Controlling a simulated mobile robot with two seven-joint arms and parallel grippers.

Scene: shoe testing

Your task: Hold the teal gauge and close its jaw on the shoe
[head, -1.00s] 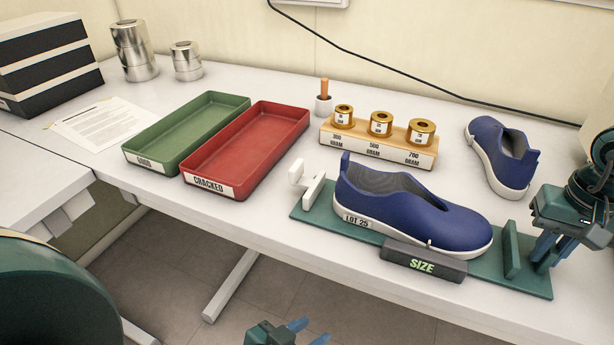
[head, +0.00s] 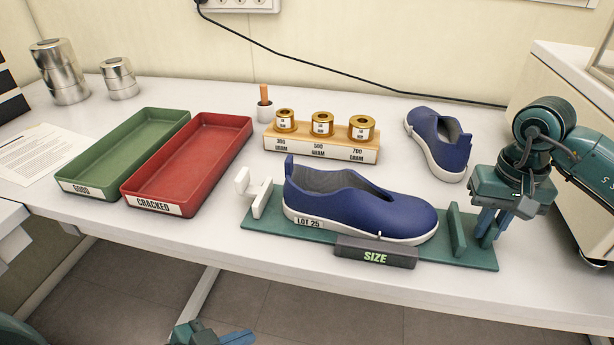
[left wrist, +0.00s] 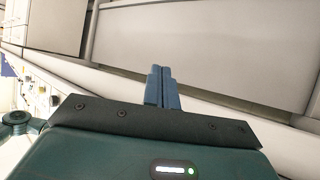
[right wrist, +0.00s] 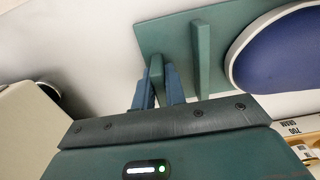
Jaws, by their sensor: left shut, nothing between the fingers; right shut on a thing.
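The teal gauge (head: 470,255) lies on the table with a blue shoe (head: 365,205) labelled LOT 25 on its base. A white end piece (head: 262,200) stands near the heel, with a small gap. A teal upright plate (head: 457,230) stands just beyond the toe; it also shows in the right wrist view (right wrist: 200,55). My right gripper (head: 488,232) is shut on a teal upright part (right wrist: 157,75) of the gauge, outside that plate. My left gripper (head: 240,339) is shut and empty below the table's front edge; its fingers touch in the left wrist view (left wrist: 162,85).
A dark SIZE block (head: 375,252) sits at the gauge's front edge. Behind are a weight stand (head: 320,152) with brass weights and a second blue shoe (head: 440,140). Green (head: 75,187) and red (head: 135,198) trays stand to the left.

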